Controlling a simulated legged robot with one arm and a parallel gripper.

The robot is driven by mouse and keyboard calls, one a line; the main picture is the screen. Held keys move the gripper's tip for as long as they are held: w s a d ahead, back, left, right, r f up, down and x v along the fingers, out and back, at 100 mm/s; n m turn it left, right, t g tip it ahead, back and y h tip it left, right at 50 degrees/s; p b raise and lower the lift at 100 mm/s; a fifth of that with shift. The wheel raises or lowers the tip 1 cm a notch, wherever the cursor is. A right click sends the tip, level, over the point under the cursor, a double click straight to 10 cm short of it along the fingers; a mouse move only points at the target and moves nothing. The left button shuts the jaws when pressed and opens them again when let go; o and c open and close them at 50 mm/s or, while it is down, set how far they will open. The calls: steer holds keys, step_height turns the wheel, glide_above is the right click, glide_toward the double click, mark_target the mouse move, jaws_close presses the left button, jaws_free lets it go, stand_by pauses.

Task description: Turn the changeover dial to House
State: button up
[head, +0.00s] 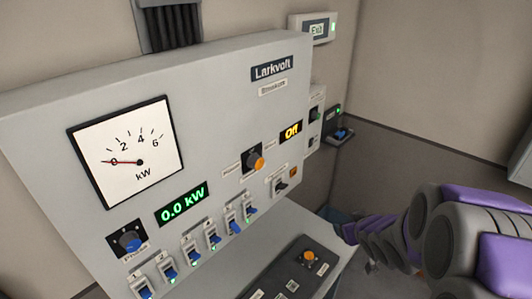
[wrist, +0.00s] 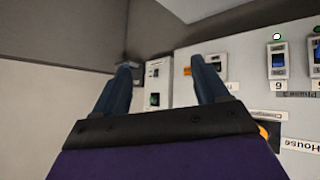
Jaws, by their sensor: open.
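The changeover dial (head: 253,160) is an orange knob on the grey panel's front, with a small label on each side. In the wrist view the knob (wrist: 265,131) shows only in part behind my gripper's body. That view is upside down, with a "Changeover" label (wrist: 268,115) and a "House" label (wrist: 300,145) beside the knob. Where the knob points cannot be read. My gripper (wrist: 166,82) is open and empty, its two dark blue fingers apart. In the head view my arm is at the lower right, clear of the dial.
A yellow "Off" display (head: 290,132) is up and right of the dial. A row of blue breakers (head: 213,240) runs below it, and a lower desk (head: 275,280) with another orange knob (head: 308,257) juts out. A kW meter (head: 127,150) is at left. A wall unit (head: 341,128) stands beyond the panel.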

steer(key=w+a+r+y+p, duration=0.1)
steer(key=w+a+y, duration=0.1)
steer(key=w, duration=0.1)
steer(key=n+t+y+p, duration=0.3)
steer(key=y+p, duration=0.3)
steer(key=y, duration=0.4)
glide_toward(260, 165)
steer(key=p+x, duration=0.2)
steer(key=x, duration=0.7)
steer(key=shift+a, duration=0.2)
steer(key=shift+w+a+p, duration=0.15)
steer(key=shift+a+p, duration=0.15)
steer(key=shift+a, duration=0.1)
steer(key=shift+w+d, duration=0.1)
steer(key=shift+d, duration=0.35)
steer(key=shift+c, duration=0.4)
steer(key=shift+d, duration=0.15)
steer(key=shift+c, duration=0.9)
steer(key=c, duration=0.6)
steer(key=shift+c, duration=1)
